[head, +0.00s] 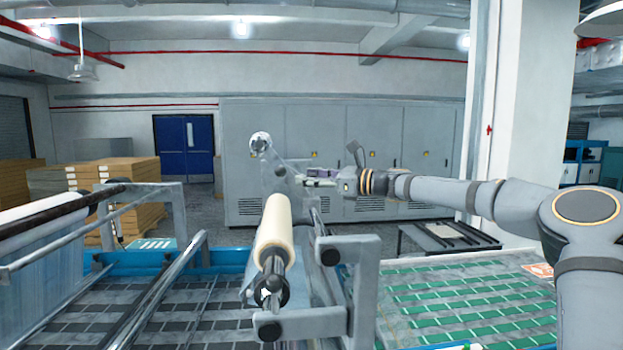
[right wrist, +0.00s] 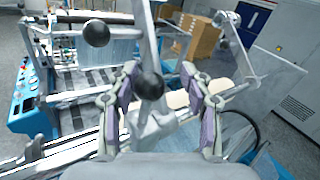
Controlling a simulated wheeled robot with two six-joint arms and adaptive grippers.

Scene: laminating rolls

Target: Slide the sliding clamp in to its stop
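My right gripper (head: 320,178) is at the far end of the roll stand in the head view. In the right wrist view my right gripper (right wrist: 159,70) has its two purple-padded fingers spread apart. A black ball knob (right wrist: 150,85) on a grey lever shows between them, nearer the left finger, with no clear contact. It appears to belong to the sliding clamp, whose body (right wrist: 152,125) is partly hidden by the fingers. The cream roll (head: 274,228) lies on its shaft in the head view. The clamp is too small to make out there. My left gripper is not in view.
A second black ball knob (right wrist: 96,32) stands to the upper left in the right wrist view. A grey frame (head: 365,270) stands right of the roll. A green-patterned bed (head: 470,300) and grey cabinets (head: 300,145) are beyond it. A low dark table (head: 450,240) stands at right.

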